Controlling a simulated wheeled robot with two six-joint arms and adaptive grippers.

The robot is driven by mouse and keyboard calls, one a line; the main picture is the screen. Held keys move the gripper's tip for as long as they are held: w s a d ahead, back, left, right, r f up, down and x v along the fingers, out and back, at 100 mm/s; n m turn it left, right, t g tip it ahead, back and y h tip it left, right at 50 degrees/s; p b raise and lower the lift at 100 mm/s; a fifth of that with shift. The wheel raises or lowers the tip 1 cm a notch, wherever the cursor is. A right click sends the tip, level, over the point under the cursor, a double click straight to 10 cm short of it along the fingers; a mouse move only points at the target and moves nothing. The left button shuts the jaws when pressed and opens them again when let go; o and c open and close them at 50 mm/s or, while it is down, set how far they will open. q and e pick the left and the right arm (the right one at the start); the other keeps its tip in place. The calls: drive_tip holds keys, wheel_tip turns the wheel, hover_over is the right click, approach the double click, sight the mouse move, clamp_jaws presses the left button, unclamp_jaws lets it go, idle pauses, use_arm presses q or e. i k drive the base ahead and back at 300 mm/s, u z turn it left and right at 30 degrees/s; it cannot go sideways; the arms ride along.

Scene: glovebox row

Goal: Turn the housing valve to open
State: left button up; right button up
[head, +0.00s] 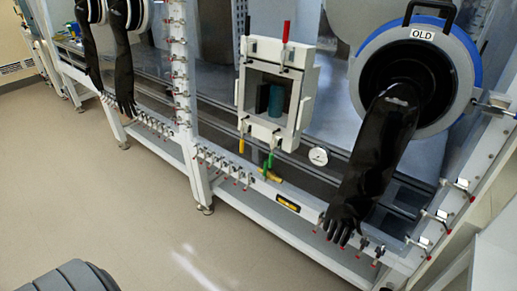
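A white filter housing (257,118) is mounted on the glovebox front, right of centre. Its front is open and a teal cylinder (276,100) shows inside. A red handle (286,31) stands upright above the housing, with a thin dark upright piece to its left. Below it are a green handle (268,160), a yellow upright handle (242,142) and a yellow piece (270,176) near the rail. I cannot tell which of these is the housing valve. Neither of my grippers is in view.
A black glove (372,165) hangs from a round port marked OLD (423,34) on the right. Two more gloves (123,65) hang at the far left. A round gauge (318,156) sits right of the housing. The floor (130,195) in front is clear.

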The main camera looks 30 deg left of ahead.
sight(264, 179)
drive_tip(key=u, duration=1)
